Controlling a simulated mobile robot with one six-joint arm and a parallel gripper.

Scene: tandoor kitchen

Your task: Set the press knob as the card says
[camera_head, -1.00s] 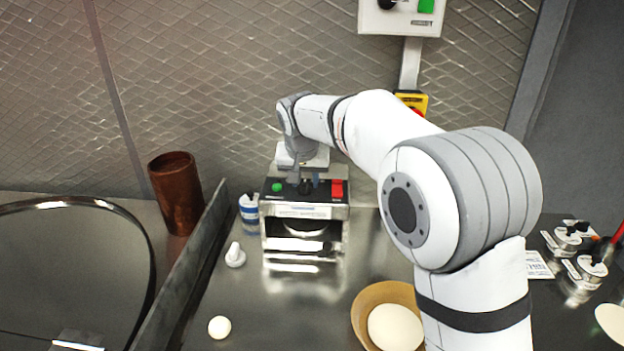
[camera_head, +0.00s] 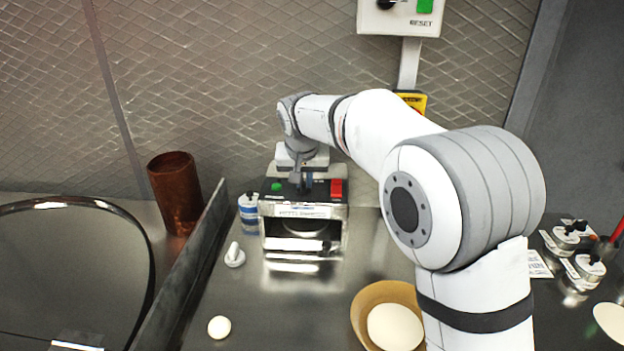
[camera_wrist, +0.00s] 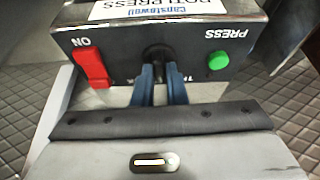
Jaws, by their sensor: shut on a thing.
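The roti press (camera_head: 303,212) is a steel box with a black control panel on the steel counter. Its panel has a green PRESS button (camera_wrist: 218,61), a red ON switch (camera_wrist: 91,69) and a black knob (camera_wrist: 156,54) between them. My gripper (camera_wrist: 159,74) has its blue fingers shut on the knob, one on each side. In the head view my gripper (camera_head: 303,186) reaches the panel from above and hides the knob. The knob's pointer and most of its scale lettering are hidden. A white printed card (camera_head: 538,264) lies at the right; its print is too small to read.
A white pear-shaped piece (camera_head: 235,256) and a blue-white container (camera_head: 249,212) stand left of the press. A dough ball (camera_head: 219,327) and a bowl (camera_head: 366,303) are in front. Several knob-topped units (camera_head: 589,268) sit at the right. A metal divider (camera_head: 190,262) runs along the left.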

